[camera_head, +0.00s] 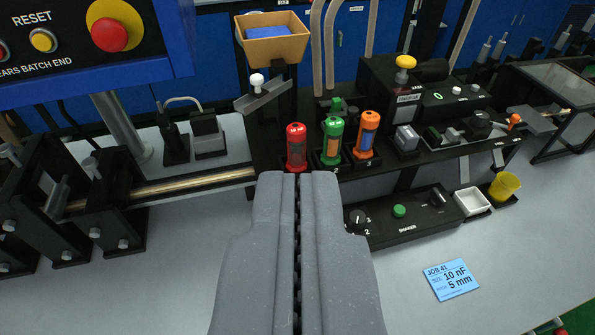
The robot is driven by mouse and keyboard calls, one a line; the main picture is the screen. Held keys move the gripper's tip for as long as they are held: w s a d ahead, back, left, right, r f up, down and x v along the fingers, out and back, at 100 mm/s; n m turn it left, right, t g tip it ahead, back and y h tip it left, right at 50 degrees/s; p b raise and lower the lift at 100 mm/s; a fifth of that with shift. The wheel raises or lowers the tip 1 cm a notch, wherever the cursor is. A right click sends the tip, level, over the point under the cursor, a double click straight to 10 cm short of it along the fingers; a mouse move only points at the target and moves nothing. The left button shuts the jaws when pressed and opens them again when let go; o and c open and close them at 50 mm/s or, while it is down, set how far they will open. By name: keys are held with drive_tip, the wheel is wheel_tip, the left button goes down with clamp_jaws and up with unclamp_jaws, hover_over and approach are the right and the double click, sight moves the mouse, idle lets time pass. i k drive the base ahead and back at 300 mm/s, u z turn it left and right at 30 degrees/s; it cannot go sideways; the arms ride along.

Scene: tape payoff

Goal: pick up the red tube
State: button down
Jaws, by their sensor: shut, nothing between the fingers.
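The red tube (296,146) stands upright in a black holder, at the left end of a short row of tubes near the middle of the view. Its lower end is hidden in the holder. My gripper (297,176) is shut and empty, pointing away from the camera toward the row. In the picture its fingertips lie just below the red tube; the tube is not between them. The exact distance cannot be told.
A green tube (332,140) and an orange tube (366,134) stand close to the right of the red one. A yellow cup (504,186) and a white dish (471,202) are at the right. A blue job card (451,280) lies on the bench. A brass rod (190,186) runs at the left.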

sight(296, 150)
drive_tip(key=z, duration=0.95)
drive_tip(key=k, duration=0.95)
drive_tip(key=u, duration=0.75)
drive_tip(key=i, duration=1)
drive_tip(key=z, duration=0.05)
